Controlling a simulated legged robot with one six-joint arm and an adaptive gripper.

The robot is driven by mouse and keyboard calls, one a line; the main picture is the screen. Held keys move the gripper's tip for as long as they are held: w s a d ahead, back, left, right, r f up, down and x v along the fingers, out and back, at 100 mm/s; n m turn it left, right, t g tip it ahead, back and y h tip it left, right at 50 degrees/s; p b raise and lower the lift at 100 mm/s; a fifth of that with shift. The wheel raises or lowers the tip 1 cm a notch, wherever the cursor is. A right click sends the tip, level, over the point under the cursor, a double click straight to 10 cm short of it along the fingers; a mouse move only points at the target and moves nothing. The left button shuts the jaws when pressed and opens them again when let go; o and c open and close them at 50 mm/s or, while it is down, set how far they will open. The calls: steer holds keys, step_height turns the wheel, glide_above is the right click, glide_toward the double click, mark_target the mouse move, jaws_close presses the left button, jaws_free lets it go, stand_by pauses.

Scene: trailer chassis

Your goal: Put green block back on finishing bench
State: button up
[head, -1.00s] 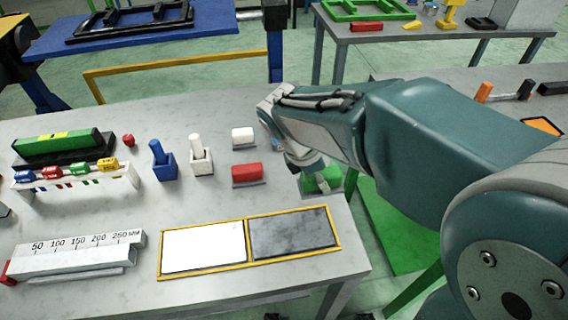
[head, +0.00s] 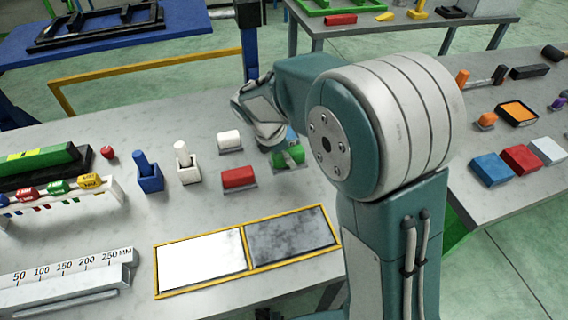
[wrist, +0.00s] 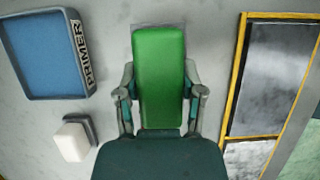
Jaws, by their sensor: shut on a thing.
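The green block (head: 290,157) is at the right end of the near grey bench (head: 200,215), right of the white and red blocks. In the wrist view the green block (wrist: 159,75) lies lengthwise between the two fingers of my gripper (wrist: 162,97), which is shut on it. A thin grey edge shows past its far end, perhaps a pad under it. I cannot tell whether the block touches that surface. In the head view my gripper (head: 281,145) is partly hidden by my arm.
A white block (head: 229,140) and a red block (head: 239,178) sit on grey pads nearby. The wrist view shows a blue PRIMER tray (wrist: 45,55) at left and a yellow-framed panel (wrist: 240,75) at right. Blue and white holders (head: 150,178) stand further left. Another bench (head: 475,215) is at right.

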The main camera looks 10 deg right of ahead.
mark_target(295, 155)
steer(key=shift+w+d+f, duration=0.8)
steer(key=shift+d+f, duration=0.15)
steer(key=f, duration=0.1)
steer(key=a+f, duration=0.1)
steer(key=f, duration=0.1)
steer(key=shift+w+f, duration=0.1)
steer(key=shift+f, duration=0.05)
steer(key=shift+a, duration=0.45)
steer(key=shift+d+f, duration=0.15)
steer(key=shift+d, duration=0.2)
steer(key=o, duration=1.1)
steer(key=shift+d, duration=0.35)
